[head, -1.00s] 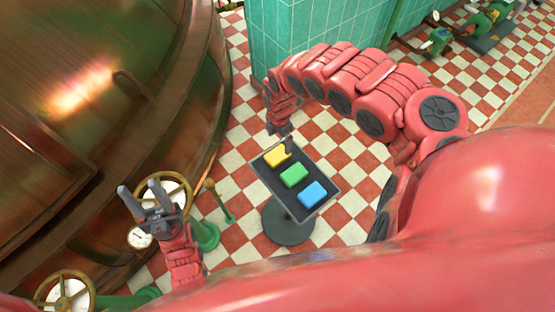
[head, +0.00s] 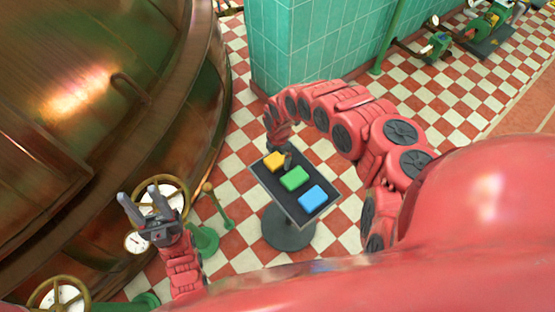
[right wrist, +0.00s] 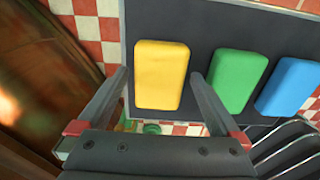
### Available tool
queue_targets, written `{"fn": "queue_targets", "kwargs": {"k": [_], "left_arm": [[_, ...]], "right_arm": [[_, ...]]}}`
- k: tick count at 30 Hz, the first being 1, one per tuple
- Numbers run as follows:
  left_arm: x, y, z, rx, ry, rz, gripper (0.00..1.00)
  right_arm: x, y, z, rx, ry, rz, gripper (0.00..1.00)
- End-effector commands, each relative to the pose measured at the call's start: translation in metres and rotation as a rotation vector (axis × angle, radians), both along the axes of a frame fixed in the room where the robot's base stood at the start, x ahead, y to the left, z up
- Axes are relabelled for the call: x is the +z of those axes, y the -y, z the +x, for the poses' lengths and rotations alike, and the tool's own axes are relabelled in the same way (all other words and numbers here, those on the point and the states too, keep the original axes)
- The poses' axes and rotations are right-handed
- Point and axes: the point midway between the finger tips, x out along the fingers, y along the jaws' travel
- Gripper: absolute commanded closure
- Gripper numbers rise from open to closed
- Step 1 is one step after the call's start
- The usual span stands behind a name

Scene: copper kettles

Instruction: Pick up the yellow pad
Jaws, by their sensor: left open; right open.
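The yellow pad (head: 272,162) lies at the far end of a dark tray (head: 263,183) on a round-based stand. My right gripper (head: 281,155) is open and has come down at the pad from the far side. In the right wrist view the yellow pad (right wrist: 161,75) shows between its two open fingers (right wrist: 160,76), one on each side, with gaps left and right. I cannot tell whether the tips are level with the pad or just above it. My left gripper (head: 138,193) is open and empty, away from the tray beside the copper kettle.
A green pad (head: 294,178) and a blue pad (head: 312,198) lie in a row with the yellow one; the right finger is near the green pad. The big copper kettle (head: 90,120) fills the left, with a brass handwheel (head: 178,188) below. A green tiled pillar (head: 300,50) stands behind.

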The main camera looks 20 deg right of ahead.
Motion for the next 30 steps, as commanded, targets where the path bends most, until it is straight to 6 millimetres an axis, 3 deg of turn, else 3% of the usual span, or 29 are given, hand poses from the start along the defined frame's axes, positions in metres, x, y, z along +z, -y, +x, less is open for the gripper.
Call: {"fn": "queue_targets", "kwargs": {"k": [4,17,30], "left_arm": [[0.0001,0.0000,0.0000,0.000,0.000,0.000,0.50],[0.0001,0.0000,0.0000,0.000,0.000,0.000,0.50],[0.0003,0.0000,0.0000,0.000,0.000,0.000,0.50]], "right_arm": [[0.0004,-0.0001,0.0002,0.000,0.000,0.000,0.02],[0.0005,-0.0001,0.0001,0.000,0.000,0.000,0.77],[0.0100,-0.0001,0.0008,0.000,0.001,0.000,0.77]]}}
